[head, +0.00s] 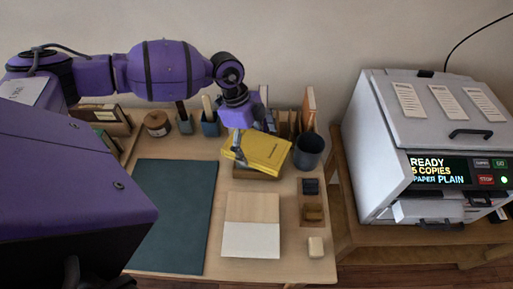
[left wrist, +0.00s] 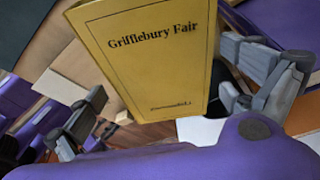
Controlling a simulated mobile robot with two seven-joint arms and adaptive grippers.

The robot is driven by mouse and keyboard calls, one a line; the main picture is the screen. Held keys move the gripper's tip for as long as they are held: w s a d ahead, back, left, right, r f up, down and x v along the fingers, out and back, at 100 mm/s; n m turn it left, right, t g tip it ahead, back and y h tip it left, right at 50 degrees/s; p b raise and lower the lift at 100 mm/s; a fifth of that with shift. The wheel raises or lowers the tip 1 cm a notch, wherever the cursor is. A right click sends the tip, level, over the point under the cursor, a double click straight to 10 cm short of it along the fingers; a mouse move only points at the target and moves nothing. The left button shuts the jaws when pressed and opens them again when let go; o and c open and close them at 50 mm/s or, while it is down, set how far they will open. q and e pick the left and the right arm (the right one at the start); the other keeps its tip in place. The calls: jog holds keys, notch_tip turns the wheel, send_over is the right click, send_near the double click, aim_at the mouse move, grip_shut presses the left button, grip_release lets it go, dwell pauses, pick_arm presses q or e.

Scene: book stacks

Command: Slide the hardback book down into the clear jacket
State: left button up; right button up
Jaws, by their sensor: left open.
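The hardback book (head: 266,152) is yellow and sits tilted on a low brown stand (head: 257,175) at the back middle of the table. In the left wrist view its cover (left wrist: 155,50) reads "Grifflebury Fair". My left gripper (head: 252,133) is at the book's back left part. Its fingers (left wrist: 172,100) are spread wide on either side of the book, with gaps visible. A flat rectangle (head: 251,222), wood-coloured above and white below, lies in front of the stand. I cannot tell for sure whether it is the clear jacket. My right gripper is not in view.
A dark green mat (head: 172,215) lies left of the rectangle, clear. A dark grey cup (head: 309,151) stands close right of the book. Pen pots (head: 209,126) and upright books (head: 308,108) line the back. A copier (head: 425,150) stands at the right.

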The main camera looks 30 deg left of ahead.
pick_arm(q)
jog(key=c, duration=1.5)
